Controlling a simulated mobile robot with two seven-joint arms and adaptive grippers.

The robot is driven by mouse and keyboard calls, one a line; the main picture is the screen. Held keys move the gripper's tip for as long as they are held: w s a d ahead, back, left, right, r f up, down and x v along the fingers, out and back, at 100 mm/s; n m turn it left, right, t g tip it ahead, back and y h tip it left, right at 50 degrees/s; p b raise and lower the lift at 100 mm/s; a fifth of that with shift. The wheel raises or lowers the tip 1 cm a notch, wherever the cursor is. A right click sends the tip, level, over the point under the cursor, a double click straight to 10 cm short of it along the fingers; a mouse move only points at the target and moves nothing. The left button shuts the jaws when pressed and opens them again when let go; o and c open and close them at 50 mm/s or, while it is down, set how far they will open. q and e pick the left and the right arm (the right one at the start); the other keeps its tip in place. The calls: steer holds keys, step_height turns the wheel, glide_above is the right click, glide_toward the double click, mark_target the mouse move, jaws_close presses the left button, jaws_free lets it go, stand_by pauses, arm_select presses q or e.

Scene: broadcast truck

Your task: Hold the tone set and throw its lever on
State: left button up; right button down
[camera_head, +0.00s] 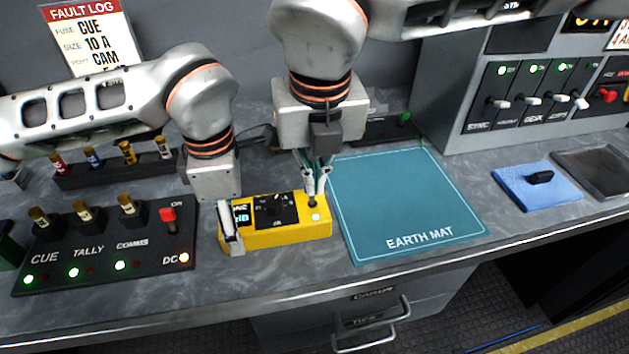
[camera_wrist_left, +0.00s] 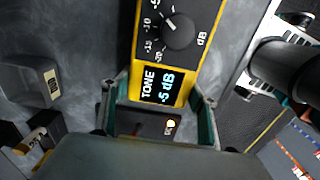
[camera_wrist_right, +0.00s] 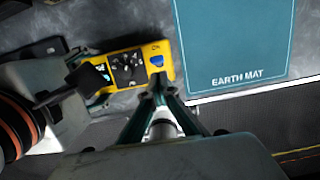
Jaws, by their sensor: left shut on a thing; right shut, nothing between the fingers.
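The yellow tone set (camera_head: 285,239) lies on the bench, left of the earth mat. My left gripper (camera_head: 231,228) is shut on its left end. In the right wrist view the tips stand beside a blue-white patch near an "ON" marking; the lever's position is unclear.
The flat teal earth mat (camera_head: 400,200) lies to the right. A blue pad (camera_head: 537,188) and a grey switch console (camera_head: 480,110) are farther right.

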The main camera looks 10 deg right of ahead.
steer(key=shift+s+r, duration=0.1)
steer(key=shift+r, duration=0.05)
steer(key=shift+s+r, duration=0.1)
steer(key=shift+s, duration=0.15)
step_height(320, 180, up, 11)
steer(key=s, duration=0.2)
steer(key=shift+d, duration=0.15)
steer(key=shift+s, duration=0.1)
stand_by(0.3)
arm_select(q)
steer(key=o, duration=1.4)
